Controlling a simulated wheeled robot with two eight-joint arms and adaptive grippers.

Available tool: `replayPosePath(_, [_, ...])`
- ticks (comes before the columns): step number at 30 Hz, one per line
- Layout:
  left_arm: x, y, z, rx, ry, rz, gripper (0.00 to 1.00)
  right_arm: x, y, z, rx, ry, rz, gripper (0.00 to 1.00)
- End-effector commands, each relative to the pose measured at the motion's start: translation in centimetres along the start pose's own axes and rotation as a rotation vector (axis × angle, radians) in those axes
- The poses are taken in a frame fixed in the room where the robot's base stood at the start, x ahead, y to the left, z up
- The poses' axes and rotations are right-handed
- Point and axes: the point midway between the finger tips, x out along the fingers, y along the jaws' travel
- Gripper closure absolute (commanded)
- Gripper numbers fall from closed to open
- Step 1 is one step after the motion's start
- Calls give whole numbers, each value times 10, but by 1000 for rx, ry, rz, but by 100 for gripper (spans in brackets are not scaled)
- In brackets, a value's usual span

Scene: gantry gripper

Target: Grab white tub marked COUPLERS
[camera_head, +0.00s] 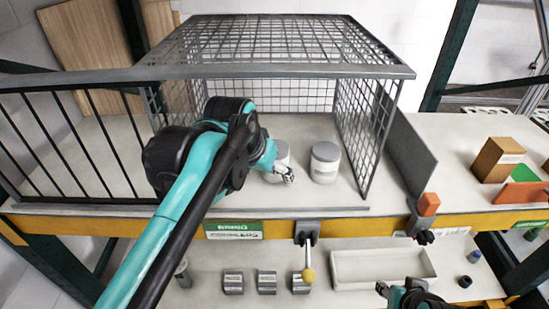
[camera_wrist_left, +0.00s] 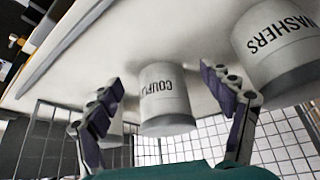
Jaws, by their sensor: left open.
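The white tub marked COUPLERS (camera_wrist_left: 166,112) shows in the left wrist view, upside down, with its lettering partly visible as "COUPL". My left gripper (camera_wrist_left: 163,80) is open, its fingers seen on either side of this tub and not closed on it. In the head view the left gripper (camera_head: 284,174) is inside the mesh cage, in front of a white tub (camera_head: 281,150) that it partly hides. My right gripper (camera_head: 384,290) is only partly in view at the bottom edge, and its jaw state is unclear.
A tub marked WASHERS (camera_wrist_left: 272,45) stands beside the COUPLERS tub. Another white tub (camera_head: 325,163) stands to the right in the head view. The mesh cage (camera_head: 280,40) has a top and sides; its front is open. A divider panel (camera_head: 410,150) stands right of it.

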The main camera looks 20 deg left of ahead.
Motion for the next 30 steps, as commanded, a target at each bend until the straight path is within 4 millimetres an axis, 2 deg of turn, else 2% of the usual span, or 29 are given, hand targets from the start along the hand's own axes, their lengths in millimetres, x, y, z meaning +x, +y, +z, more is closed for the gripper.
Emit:
replayPosePath(8, [22, 0, -40, 0, 0, 0, 19, -8, 0, -5, 0, 0, 0, 60])
replayPosePath(12, [32, 0, -39, 0, 0, 0, 19, -11, 0, -8, 0, 0, 0, 60])
replayPosePath(19, [34, 0, -38, 0, 0, 0, 19, -10, 0, -7, 0, 0, 0, 60])
replayPosePath(20, [34, 0, -38, 0, 0, 0, 22, -10, 0, -7, 0, 0, 0, 60])
replayPosePath(27, [34, 0, -38, 0, 0, 0, 85, -10, 0, -7, 0, 0, 0, 60])
replayPosePath(30, [34, 0, -38, 0, 0, 0, 86, -10, 0, -7, 0, 0, 0, 60])
